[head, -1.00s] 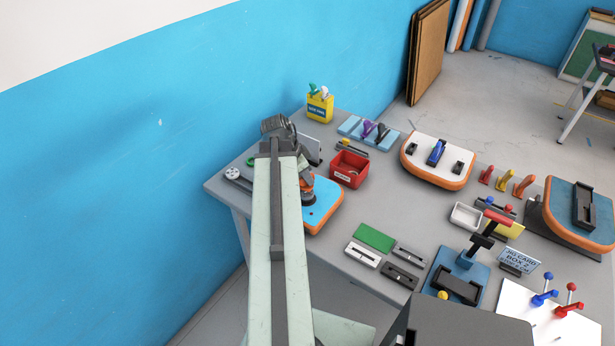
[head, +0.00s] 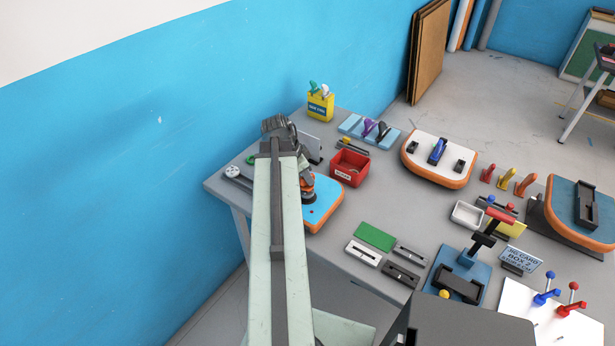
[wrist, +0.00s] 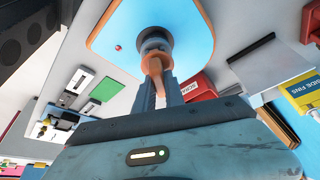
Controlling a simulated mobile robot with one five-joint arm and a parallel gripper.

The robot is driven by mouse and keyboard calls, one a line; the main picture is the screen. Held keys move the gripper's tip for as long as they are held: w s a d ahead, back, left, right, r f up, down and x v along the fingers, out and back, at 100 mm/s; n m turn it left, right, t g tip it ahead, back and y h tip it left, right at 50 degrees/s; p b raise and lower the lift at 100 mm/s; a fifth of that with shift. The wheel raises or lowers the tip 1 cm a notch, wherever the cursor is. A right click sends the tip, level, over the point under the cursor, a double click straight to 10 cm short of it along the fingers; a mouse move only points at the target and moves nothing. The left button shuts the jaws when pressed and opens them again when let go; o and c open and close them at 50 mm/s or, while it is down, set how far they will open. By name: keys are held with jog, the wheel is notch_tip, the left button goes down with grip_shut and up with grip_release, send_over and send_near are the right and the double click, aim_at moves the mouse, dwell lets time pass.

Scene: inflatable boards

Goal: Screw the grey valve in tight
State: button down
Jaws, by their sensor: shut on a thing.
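The grey valve (wrist: 153,40) sits upright on a blue board with an orange edge (wrist: 112,14). It also shows in the head view (head: 308,197), partly covered by my arm. My gripper (wrist: 160,82) is directly over the valve, its two grey fingers closed around an orange-brown piece (wrist: 153,64). The lower end of this piece meets the top of the valve. Whether the piece is part of the valve or a separate tool, I cannot tell. How deep the valve sits in the board is hidden.
A red bin (head: 349,167) stands right behind the board. A yellow tub (head: 320,106) is at the table's back. A green card (head: 374,237) and slotted blocks lie to the front right. Grey tabletop between them is clear.

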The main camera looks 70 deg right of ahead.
jog(key=shift+f+b, duration=0.55)
jog(key=shift+f, duration=0.1)
jog(key=c, duration=1.3)
grip_release()
jog(key=shift+c, duration=0.2)
jog(key=shift+r, duration=0.15)
jog(key=p+v, duration=0.7)
jog(key=v, duration=0.1)
jog(key=shift+p, duration=0.3)
